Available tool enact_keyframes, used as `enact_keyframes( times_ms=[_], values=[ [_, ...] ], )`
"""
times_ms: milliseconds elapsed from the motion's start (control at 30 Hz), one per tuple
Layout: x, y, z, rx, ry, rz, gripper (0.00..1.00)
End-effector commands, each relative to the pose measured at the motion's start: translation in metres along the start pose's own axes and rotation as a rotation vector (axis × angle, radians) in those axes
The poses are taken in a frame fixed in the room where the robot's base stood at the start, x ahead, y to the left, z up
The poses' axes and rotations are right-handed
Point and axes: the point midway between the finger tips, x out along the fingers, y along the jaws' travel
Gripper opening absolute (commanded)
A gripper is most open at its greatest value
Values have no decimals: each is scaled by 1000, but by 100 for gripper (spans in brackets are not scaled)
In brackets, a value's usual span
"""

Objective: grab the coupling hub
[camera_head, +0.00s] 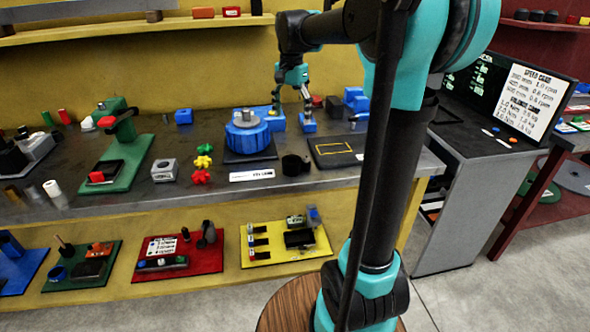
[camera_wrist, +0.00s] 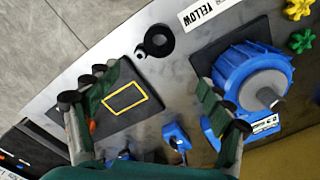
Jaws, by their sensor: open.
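A small black part with a round hole (camera_head: 293,165), which looks like the coupling hub, lies on the grey bench at the front, right of the blue positioner. In the wrist view the black part (camera_wrist: 158,41) is at top centre, beyond my fingertips. My gripper (camera_head: 293,115) is open and empty above the rear of the bench, fingers pointing down. In the wrist view my gripper (camera_wrist: 152,88) shows its two fingers wide apart, with nothing between them. The black part is apart from both fingers.
The blue round positioner (camera_head: 248,140) with a grey top stands left of the black part. A black pad with a yellow outline (camera_head: 335,152) lies to its right. A white label (camera_head: 252,175) and yellow, green and red star-shaped pieces (camera_head: 203,162) lie to the left.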

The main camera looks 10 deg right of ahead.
Motion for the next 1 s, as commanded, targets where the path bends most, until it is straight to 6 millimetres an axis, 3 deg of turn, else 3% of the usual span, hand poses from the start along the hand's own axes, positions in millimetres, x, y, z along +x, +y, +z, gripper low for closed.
enact_keyframes(
  times_ms=[167, 600, 1000],
  values=[
    [20, -1, 0, 8, -3, 3, 81],
    [103, 0, 0, 6, -2, 2, 81],
    [138, 1, -1, 6, -2, 2, 81]
  ],
)
